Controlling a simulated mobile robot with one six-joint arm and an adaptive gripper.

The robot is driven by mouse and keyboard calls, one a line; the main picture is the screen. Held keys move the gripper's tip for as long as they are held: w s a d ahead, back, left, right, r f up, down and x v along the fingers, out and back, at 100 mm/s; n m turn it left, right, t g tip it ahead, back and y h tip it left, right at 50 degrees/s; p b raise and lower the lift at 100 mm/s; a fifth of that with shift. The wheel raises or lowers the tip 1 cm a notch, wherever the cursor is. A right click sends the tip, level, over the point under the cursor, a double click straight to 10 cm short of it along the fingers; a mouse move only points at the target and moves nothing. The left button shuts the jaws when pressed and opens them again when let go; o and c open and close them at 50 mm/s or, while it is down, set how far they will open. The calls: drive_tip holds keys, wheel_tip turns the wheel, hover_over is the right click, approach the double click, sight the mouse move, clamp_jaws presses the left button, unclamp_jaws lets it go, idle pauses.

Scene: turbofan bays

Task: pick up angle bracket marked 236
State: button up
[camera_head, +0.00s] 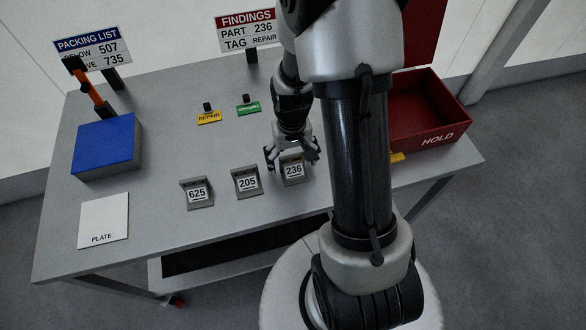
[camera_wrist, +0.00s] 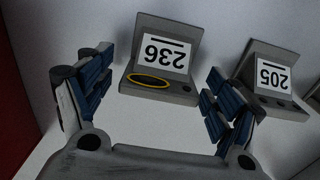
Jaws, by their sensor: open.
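The angle bracket marked 236 (camera_head: 293,171) is grey with a white label and stands on the grey table, rightmost in a row of three. In the wrist view the bracket marked 236 (camera_wrist: 160,62) appears upside down, with a yellow oval ring mark on its base flange. My gripper (camera_head: 292,160) is over this bracket from behind. In the wrist view my gripper (camera_wrist: 158,98) is open, with one finger on each side of the bracket's near edge. A gap shows between the fingers and the bracket. Nothing is held.
Brackets marked 205 (camera_head: 247,182) and 625 (camera_head: 197,193) stand to the left. A blue box (camera_head: 106,148), a white plate (camera_head: 103,218), REPAIR tag (camera_head: 209,118) and green tag (camera_head: 249,109) lie on the table (camera_head: 160,155). A red HOLD bin (camera_head: 437,141) stands right.

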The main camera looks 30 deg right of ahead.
drive_tip(key=shift+f, duration=0.15)
drive_tip(key=shift+c, duration=0.2)
drive_tip(key=c, duration=1.2)
